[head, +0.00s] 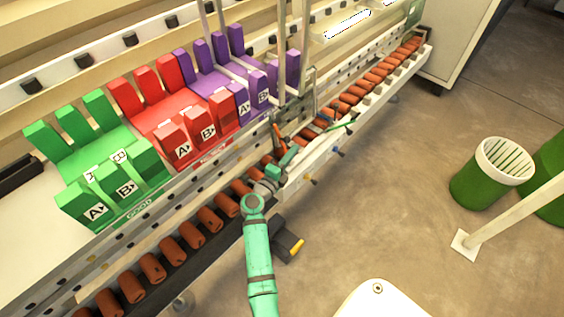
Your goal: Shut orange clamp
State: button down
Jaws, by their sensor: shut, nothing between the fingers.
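A small upright orange part (278,132), which looks like the orange clamp, is on the metal fixture beside the roller conveyor, right of the red bins. It is small here, and I cannot tell whether it is open or shut. My gripper (296,149) is at the end of my teal arm, over the conveyor, just right of and below the orange part. It is shut and empty. Its fingertips are small and partly lost against the fixture, so I cannot tell whether they touch anything.
Green bins (120,185), red bins (190,135) and purple bins (255,85) stand along the bench. The conveyor's brown rollers (152,267) run diagonally below them. A green basket (478,185) and a pale post (510,217) stand right. The floor between is clear.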

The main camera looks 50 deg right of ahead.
jog(key=w+v, duration=0.1)
jog(key=v, duration=0.5)
jog(key=shift+r, duration=0.35)
jog(key=s+a+r+n+t+y, duration=0.1)
jog(key=s+a+n+t+y, duration=0.2)
jog(key=s+a+n+y, duration=0.3)
jog(key=s+a+r+n+t+y, duration=0.2)
jog(key=s+a+n+t+y, duration=0.2)
jog(key=s+a+n, duration=1)
jog(key=s+a+r+n+t+y, duration=0.2)
jog(key=s+a+n+t+y, duration=0.2)
jog(key=a, duration=2)
jog(key=s+n+y, duration=0.3)
jog(key=s+n, duration=0.3)
jog(key=n, duration=0.4)
jog(key=shift+a+y, duration=0.4)
